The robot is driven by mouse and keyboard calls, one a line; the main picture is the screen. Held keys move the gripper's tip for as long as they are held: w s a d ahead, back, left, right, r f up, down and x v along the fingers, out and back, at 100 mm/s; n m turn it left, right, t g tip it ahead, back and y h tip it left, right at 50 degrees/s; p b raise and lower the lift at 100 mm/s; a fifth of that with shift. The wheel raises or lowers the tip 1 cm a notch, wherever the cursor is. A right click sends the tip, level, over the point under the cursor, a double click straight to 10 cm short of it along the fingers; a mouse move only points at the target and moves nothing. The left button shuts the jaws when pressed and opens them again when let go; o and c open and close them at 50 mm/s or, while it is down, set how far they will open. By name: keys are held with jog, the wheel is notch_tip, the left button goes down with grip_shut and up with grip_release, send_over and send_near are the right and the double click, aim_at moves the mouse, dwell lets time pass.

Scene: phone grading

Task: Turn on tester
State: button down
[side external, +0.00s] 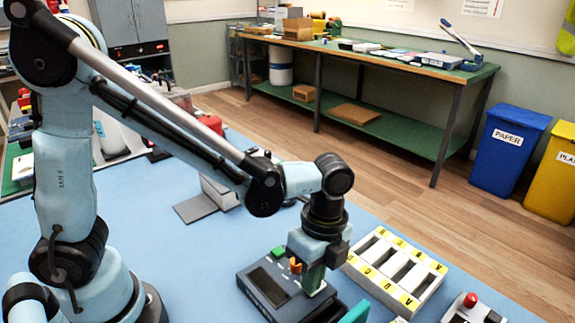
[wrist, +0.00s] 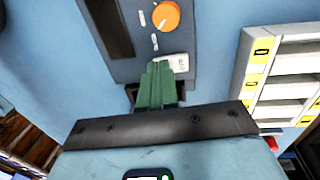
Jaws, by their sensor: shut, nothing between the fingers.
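The tester (side external: 258,303) is a dark blue-grey box with a dark screen, lying on the blue mat near the front. In the wrist view its panel (wrist: 195,35) shows an orange knob (wrist: 166,16) and a pale switch (wrist: 178,62). The orange knob also shows in the side view (side external: 295,266). My gripper (side external: 313,288) points down over the tester's right part, its green fingers together and empty. In the wrist view the fingertips (wrist: 160,68) are beside the switch and partly cover it. I cannot tell whether they touch it, nor which way it is set.
A white tray (side external: 434,283) with yellow labelled slots stands right of the tester. A box with a red button (side external: 470,300) is at the front right. A teal object (side external: 355,313) is by the tester's front. The blue mat (side external: 210,260) is clear left of the tester.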

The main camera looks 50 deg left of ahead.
aim_at(324, 282)
jog(key=shift+s+f, duration=0.15)
jog(key=shift+w+r, duration=0.2)
jog(key=shift+w, duration=0.65)
jog(key=shift+r, duration=0.1)
notch_tip(324, 282, up, 14)
jog(key=w, duration=0.2)
dwell(0.5)
jog(key=shift+s, duration=0.15)
